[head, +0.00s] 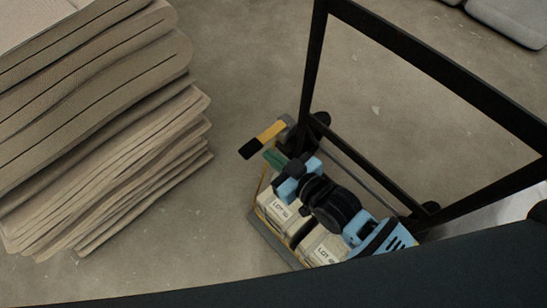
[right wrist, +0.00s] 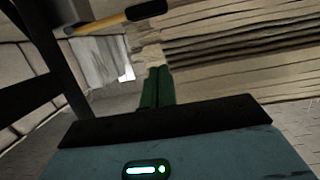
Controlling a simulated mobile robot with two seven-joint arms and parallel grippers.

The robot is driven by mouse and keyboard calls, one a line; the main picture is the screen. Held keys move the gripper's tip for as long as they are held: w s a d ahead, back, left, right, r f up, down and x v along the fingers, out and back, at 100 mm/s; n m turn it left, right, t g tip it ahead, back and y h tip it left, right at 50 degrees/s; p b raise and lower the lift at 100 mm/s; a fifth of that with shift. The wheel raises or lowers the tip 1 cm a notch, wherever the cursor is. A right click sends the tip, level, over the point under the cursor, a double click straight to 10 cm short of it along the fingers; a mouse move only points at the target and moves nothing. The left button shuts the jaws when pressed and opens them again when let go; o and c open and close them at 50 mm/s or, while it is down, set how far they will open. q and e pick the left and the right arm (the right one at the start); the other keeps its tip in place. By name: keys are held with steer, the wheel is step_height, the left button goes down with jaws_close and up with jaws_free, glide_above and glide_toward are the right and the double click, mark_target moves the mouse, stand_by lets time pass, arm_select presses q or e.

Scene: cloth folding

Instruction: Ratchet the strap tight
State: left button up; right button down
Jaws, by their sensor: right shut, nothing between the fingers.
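A handle with a black grip and a yellow shaft (head: 270,132) sticks out to the left from the cart's dark upright in the head view. It also crosses the top of the right wrist view (right wrist: 112,21). My right gripper (head: 273,157) has green fingers, closed together and empty. They lie just below the handle in the head view, with a small gap in the picture. The fingers (right wrist: 158,87) point toward the handle in the right wrist view. I cannot clearly make out the strap. My left gripper is not in view.
The cart has a black frame (head: 312,70) and carries pale boxes (head: 320,247) labelled LOT, partly hidden under my right arm. A tall stack of folded brown cloth or cardboard (head: 110,130) stands at the left. Bare concrete floor lies between them. Grey slabs (head: 510,18) lie at top right.

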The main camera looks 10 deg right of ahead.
steer(key=b, duration=0.3)
glide_above(255, 151)
steer(key=s, duration=0.2)
step_height(255, 151, down, 2)
steer(key=shift+w+f+b, duration=0.25)
steer(key=shift+f, duration=0.35)
steer(key=shift+w+f+b, duration=0.2)
steer(key=shift+w+f, duration=0.05)
steer(key=shift+f, duration=0.3)
steer(key=shift+f+b, duration=0.45)
steer(key=shift+f, duration=0.35)
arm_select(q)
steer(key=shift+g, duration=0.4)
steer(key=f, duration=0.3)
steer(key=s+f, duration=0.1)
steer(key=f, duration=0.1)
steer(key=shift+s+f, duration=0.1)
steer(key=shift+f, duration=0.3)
arm_select(e)
steer(key=shift+f, duration=0.1)
